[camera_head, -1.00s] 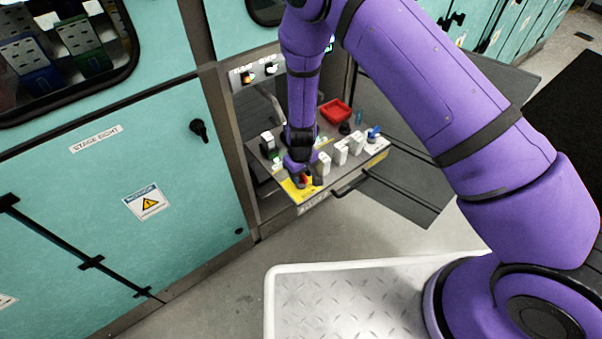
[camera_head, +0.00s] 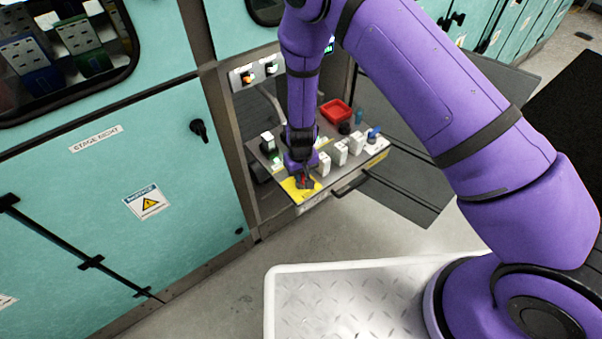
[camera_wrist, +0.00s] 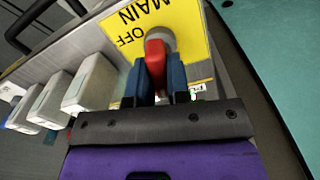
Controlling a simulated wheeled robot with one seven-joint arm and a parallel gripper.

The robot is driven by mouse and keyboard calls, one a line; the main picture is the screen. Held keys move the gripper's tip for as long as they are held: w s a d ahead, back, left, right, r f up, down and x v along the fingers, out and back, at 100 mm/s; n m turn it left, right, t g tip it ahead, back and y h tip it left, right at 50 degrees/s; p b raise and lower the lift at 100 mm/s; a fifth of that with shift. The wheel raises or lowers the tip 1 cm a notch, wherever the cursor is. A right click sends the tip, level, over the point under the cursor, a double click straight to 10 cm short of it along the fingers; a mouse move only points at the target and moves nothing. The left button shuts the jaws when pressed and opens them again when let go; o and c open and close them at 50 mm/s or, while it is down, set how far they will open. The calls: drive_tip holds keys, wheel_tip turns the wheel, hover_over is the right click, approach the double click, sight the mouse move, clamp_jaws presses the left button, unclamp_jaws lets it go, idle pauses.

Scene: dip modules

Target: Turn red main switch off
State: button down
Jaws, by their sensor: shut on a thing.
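The red main switch (camera_wrist: 155,55) sits on a yellow label plate (camera_wrist: 190,22) that reads MAIN and OFF in the wrist view. My gripper (camera_wrist: 157,78) is shut on the red switch handle, with one blue finger on each side of it. In the head view my gripper (camera_head: 304,180) is at the front left corner of the pulled-out panel, over the yellow plate (camera_head: 291,190). The switch is mostly hidden there. The grey round base of the switch shows above the handle in the wrist view.
White modules (camera_head: 340,153) stand in a row right of my gripper; they also show in the wrist view (camera_wrist: 90,84). A red tray (camera_head: 335,111) and a blue-handled part (camera_head: 373,134) are farther along the panel (camera_head: 300,150). A teal cabinet (camera_head: 130,190) stands at the left.

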drive_tip(key=m, duration=1.1)
drive_tip(key=shift+m, duration=2.2)
drive_tip(key=c, duration=1.1)
unclamp_jaws()
wheel_tip(320, 180, up, 11)
drive_tip(key=shift+f, duration=0.1)
